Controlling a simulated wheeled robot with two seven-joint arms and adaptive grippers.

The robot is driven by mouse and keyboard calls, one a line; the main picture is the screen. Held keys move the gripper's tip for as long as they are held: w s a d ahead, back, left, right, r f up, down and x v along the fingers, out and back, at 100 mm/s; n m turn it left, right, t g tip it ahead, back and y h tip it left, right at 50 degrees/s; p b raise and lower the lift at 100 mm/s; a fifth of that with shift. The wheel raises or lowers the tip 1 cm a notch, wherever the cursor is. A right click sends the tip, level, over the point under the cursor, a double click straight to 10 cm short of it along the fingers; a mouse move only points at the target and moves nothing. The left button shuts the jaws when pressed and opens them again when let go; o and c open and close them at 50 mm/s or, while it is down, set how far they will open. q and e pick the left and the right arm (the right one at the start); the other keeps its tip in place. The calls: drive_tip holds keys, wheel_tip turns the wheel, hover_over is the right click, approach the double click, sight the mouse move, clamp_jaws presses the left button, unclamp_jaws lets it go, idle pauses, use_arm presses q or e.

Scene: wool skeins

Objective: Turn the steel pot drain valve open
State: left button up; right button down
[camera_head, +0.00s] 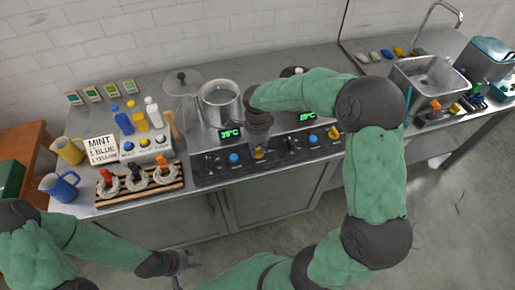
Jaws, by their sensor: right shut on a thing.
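Blue knobs (233,158) and another yellow handle (333,133) sit along the strip. Left of it are a rack of skeins (140,185), bottles (123,121), a sign (101,149) and jugs (60,187). A sink (428,80) is at right. My right arm hides the bench's right middle.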

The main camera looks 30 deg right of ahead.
sight(257, 150)
idle(0.5)
drive_tip(key=c, duration=1.1)
unclamp_jaws()
drive_tip(key=shift+r, duration=0.15)
wheel_tip(257, 150, up, 12)
drive_tip(key=shift+f, duration=0.2)
